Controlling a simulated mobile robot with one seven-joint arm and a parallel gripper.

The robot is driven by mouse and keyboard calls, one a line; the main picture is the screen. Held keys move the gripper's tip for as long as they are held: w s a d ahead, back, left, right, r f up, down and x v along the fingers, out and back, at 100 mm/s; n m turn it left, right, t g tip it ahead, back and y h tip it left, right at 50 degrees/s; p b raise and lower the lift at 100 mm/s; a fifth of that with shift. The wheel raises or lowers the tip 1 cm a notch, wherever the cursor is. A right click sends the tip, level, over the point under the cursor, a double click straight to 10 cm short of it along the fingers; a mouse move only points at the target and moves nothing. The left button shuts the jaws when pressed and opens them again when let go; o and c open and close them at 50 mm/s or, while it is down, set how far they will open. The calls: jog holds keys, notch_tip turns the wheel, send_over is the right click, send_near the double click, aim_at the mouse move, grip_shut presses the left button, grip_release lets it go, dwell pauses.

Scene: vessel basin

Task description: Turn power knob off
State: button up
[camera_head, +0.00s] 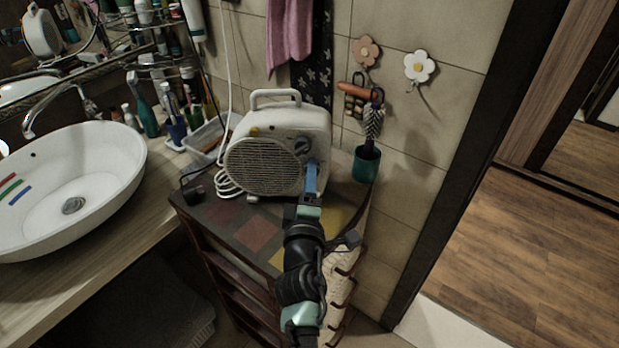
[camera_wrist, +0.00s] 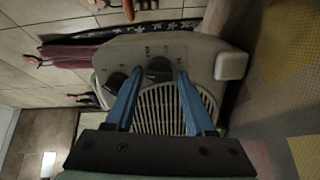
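A white fan heater (camera_head: 282,128) with a round grille and top handle stands on the cabinet. In the wrist view, the heater (camera_wrist: 205,55) shows two dark knobs on its panel. One knob (camera_wrist: 159,68) appears between my fingertips, with small gaps on both sides; the other knob (camera_wrist: 115,82) is partly behind the left finger. I cannot read which is the power knob. My gripper (camera_wrist: 160,73) is open, its blue fingers apart. In the head view, my gripper (camera_head: 311,168) is at the heater's right front, below a visible knob (camera_head: 301,146). Whether the fingers touch a knob cannot be told.
The heater's cabinet (camera_head: 222,212) has coloured squares on its top. A green cup with a brush (camera_head: 366,164) stands close right of the heater. A white basin (camera_head: 70,180), bottles and a tray (camera_head: 205,140) are left. Open wooden floor (camera_head: 535,260) lies right.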

jog(key=shift+o, duration=0.8)
jog(key=shift+s, duration=0.1)
jog(key=s+p, duration=0.1)
jog(key=s, duration=1.1)
jog(key=shift+s+a, duration=0.35)
